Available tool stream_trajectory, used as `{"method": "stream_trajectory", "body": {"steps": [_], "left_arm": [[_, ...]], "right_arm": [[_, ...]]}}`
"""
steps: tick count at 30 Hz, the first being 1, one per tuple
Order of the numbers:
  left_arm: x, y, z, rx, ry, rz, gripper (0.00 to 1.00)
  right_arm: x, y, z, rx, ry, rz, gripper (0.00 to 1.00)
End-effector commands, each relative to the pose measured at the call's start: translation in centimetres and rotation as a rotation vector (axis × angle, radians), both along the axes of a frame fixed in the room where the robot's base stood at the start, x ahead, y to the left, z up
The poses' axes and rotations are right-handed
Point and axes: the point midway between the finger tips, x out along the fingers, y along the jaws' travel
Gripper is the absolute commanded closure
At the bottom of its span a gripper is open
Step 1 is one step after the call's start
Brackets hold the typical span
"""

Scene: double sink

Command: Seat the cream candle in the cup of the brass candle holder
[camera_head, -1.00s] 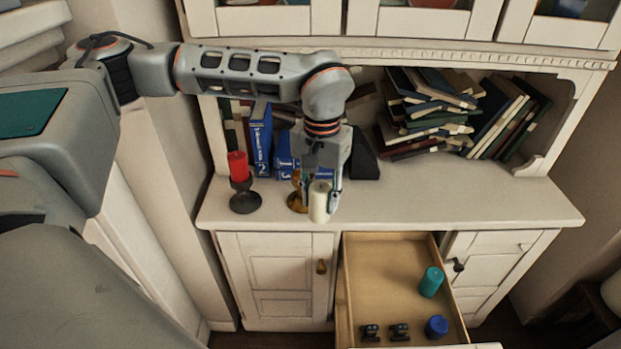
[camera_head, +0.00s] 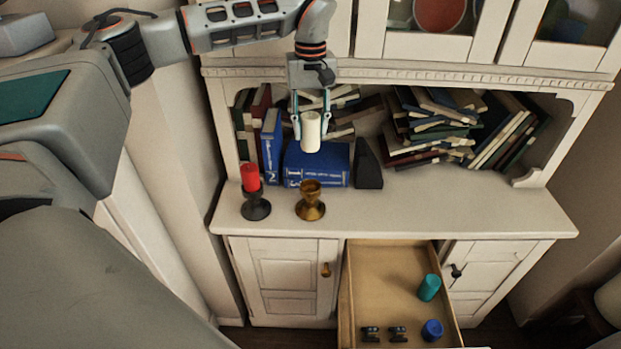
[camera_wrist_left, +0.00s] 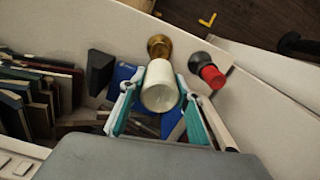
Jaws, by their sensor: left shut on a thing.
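The cream candle (camera_head: 311,132) is held upright in my left gripper (camera_head: 311,120), whose fingers are shut on its sides. It hangs in the air above the brass candle holder (camera_head: 310,202), clearly apart from it. The holder stands on the counter with its cup empty and facing up. In the left wrist view the candle (camera_wrist_left: 160,86) sits between the fingertips, and the brass holder (camera_wrist_left: 159,46) shows just beyond it, partly hidden. My right gripper is in neither view.
A red candle in a dark holder (camera_head: 256,207) stands left of the brass one. Blue books (camera_head: 318,164) and a black wedge (camera_head: 367,166) stand behind. The counter to the right (camera_head: 470,205) is clear. An open drawer (camera_head: 385,285) below holds teal and blue candles.

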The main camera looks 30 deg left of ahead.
Motion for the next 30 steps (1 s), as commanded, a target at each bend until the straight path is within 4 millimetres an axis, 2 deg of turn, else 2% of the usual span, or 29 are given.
{"method": "stream_trajectory", "body": {"steps": [1, 6, 12, 22, 27, 30], "left_arm": [[-0.1, 0.0, -1.4, -0.001, 0.003, -0.001, 0.92], [-0.1, 0.0, -5.5, -0.002, 0.004, -0.001, 0.92], [-0.1, 0.0, -9.7, -0.002, 0.001, 0.0, 0.92], [0.0, 0.0, -12.3, -0.002, -0.001, -0.002, 0.92], [-0.1, -0.1, -14.6, -0.002, 0.001, 0.0, 0.92], [0.0, 0.0, -15.2, -0.003, -0.003, 0.0, 0.92]], "right_arm": [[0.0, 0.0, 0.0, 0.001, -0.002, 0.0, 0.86], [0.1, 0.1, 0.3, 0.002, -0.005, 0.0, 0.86], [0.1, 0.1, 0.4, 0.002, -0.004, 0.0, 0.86], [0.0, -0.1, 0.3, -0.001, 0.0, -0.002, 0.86], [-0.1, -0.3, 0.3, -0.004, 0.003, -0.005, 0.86], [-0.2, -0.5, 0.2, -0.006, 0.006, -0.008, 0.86]]}}
